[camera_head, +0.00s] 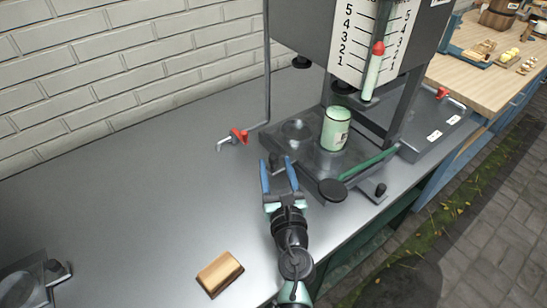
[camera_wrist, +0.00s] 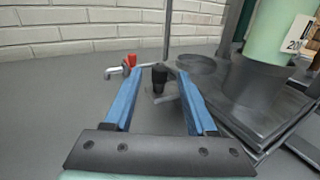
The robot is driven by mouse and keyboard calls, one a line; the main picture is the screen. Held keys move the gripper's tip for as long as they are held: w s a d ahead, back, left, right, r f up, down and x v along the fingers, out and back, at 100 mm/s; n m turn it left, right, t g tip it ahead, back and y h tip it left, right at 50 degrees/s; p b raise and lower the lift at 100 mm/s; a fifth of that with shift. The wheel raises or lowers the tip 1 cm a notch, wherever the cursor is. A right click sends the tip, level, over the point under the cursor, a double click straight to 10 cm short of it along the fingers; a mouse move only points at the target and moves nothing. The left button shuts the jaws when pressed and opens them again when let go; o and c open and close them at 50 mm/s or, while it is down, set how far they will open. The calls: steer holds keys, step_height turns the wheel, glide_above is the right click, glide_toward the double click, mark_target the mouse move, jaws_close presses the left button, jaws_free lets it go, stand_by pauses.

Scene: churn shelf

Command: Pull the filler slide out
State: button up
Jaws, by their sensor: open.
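The filler slide (camera_head: 297,147) is a dark metal plate under the filler, with a round recess at its left. A black knob (camera_head: 273,160) stands upright on a small tab at its near left end; in the wrist view the knob (camera_wrist: 160,77) shows between the fingertips. My gripper (camera_head: 277,162) has two blue fingers, spread apart, pointing toward the filler. In the wrist view my gripper (camera_wrist: 157,72) is open, with a gap on each side of the knob. I cannot tell how far the knob lies beyond the tips. A green cylinder (camera_head: 334,130) stands on the slide.
A red-handled tap (camera_head: 238,136) is left of the slide. A black round pad (camera_head: 332,190) and a green lever (camera_head: 370,163) are to the right. A wooden block (camera_head: 220,273) lies near the front edge. The bench's left half is mostly clear.

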mark_target(274, 162)
steer(key=shift+w+a, duration=0.15)
steer(key=shift+w, duration=0.7)
steer(key=shift+w+a, duration=0.15)
steer(key=shift+w, duration=0.65)
jaws_close()
